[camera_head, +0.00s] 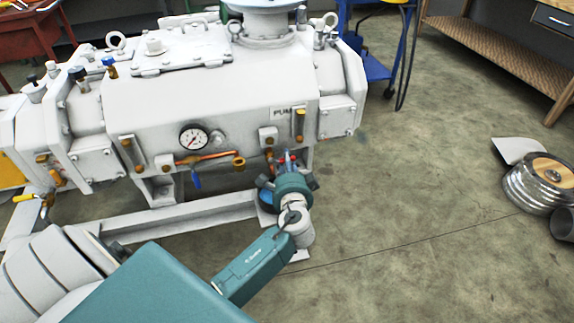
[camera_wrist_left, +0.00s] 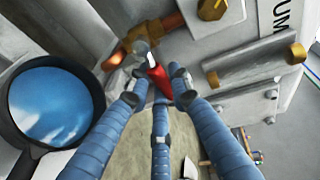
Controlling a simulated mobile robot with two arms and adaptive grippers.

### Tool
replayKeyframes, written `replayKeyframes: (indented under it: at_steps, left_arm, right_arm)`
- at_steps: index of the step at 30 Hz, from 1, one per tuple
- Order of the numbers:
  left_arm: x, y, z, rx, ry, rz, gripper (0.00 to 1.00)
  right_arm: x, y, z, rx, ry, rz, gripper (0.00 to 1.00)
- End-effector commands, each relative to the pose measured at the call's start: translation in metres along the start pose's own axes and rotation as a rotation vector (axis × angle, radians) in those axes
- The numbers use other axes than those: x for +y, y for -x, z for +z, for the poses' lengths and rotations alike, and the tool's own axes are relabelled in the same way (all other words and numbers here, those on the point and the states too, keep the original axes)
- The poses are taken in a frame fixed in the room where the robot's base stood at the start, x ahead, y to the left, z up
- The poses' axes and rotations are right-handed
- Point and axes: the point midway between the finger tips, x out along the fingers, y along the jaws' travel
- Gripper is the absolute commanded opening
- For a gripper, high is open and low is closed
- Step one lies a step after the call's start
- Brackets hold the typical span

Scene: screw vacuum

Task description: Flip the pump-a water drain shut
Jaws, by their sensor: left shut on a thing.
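The white pump (camera_head: 230,110) carries a label beginning "PUM". Below the label is the water drain, a brass and copper valve (camera_wrist_left: 150,32) with a red handle (camera_wrist_left: 160,78). My left gripper (camera_head: 288,160) reaches up to it from below, at the pump's lower front. In the left wrist view the blue-wrapped fingers of my left gripper (camera_wrist_left: 154,86) are closed around the red handle, with the fingertips near the valve body. The fingers partly cover the handle, so its exact angle is hard to tell. My right gripper is not in view.
A dark round container with blue inside (camera_wrist_left: 15,125) stands left of the fingers. A gauge (camera_head: 193,138) and a second valve with a blue handle (camera_head: 196,181) are to the left on the pump.

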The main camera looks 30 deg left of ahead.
Motion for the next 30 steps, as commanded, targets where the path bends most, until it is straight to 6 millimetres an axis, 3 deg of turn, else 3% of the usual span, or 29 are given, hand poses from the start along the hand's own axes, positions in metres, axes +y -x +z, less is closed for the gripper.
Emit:
replayKeyframes:
  at_steps: [9,10,12,23,30]
  left_arm:
    - [-0.001,0.001,-0.001,0.003,0.013,0.000,0.00]
    - [-0.001,0.001,-0.001,0.003,0.013,0.000,0.26]
    - [-0.001,0.001,-0.001,0.003,0.012,0.000,0.38]
    - [0.000,0.005,-0.001,0.003,0.010,0.000,0.38]
    - [0.002,0.046,-0.001,0.004,0.012,0.004,0.38]
  right_arm:
    - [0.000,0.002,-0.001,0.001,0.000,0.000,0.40]
    - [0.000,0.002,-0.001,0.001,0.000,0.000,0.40]
    - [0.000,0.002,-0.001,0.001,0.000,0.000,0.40]
    - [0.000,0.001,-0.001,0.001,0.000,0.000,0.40]
    - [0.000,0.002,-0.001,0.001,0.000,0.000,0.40]
